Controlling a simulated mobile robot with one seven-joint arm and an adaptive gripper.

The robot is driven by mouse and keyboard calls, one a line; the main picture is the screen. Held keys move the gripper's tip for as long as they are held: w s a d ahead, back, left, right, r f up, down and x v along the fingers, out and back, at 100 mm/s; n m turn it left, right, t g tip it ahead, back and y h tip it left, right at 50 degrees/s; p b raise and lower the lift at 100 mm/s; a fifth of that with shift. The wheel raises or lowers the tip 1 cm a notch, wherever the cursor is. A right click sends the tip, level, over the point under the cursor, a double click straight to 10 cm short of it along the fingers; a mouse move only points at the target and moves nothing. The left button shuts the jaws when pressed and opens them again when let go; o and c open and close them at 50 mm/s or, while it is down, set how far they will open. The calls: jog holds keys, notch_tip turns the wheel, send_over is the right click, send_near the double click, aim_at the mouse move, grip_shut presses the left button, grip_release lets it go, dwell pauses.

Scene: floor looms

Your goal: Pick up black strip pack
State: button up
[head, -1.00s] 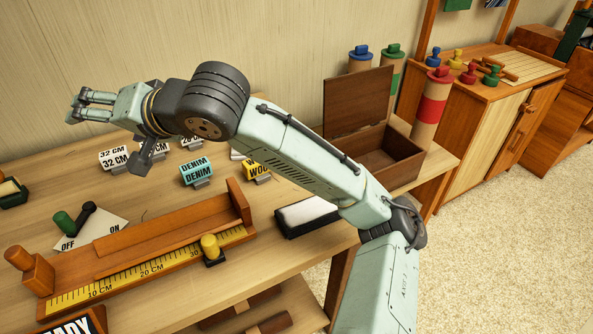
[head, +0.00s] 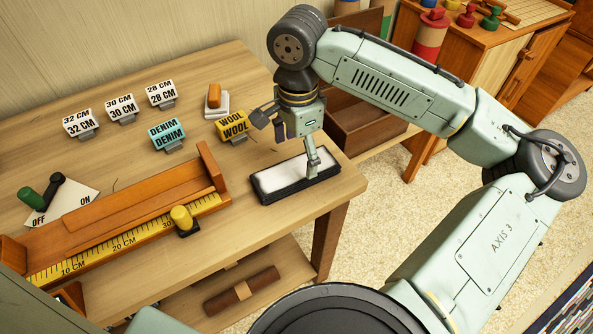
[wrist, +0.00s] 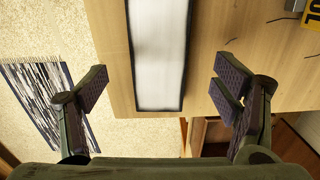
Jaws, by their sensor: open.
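A long flat pack with a black border and a white top (head: 287,176) lies on the bench near its right front corner; I take it for the black strip pack. In the wrist view the pack (wrist: 158,55) runs up from the middle and out of the top edge. My gripper (head: 300,152) points down above the pack, fingers apart and empty. In the wrist view its two fingers (wrist: 162,87) stand on either side of the pack's near end, with clear space on both sides. The head view does not show clearly how high the fingertips are.
A yellow WOOL sign (head: 232,127) and a stamp-like orange-handled block (head: 215,101) stand behind the pack. A wooden measuring jig with a yellow knob (head: 181,217) lies left. An open wooden box (head: 365,130) stands behind right. The bench edge is close to the pack.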

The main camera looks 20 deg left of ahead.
aim_at(296, 169)
jog(key=f, duration=0.2)
jog(key=f+p, duration=0.1)
jog(key=f, duration=0.2)
jog(key=shift+s+a, duration=0.1)
jog(key=shift+s, duration=0.1)
jog(key=shift+c, duration=0.2)
jog(key=c, duration=1.3)
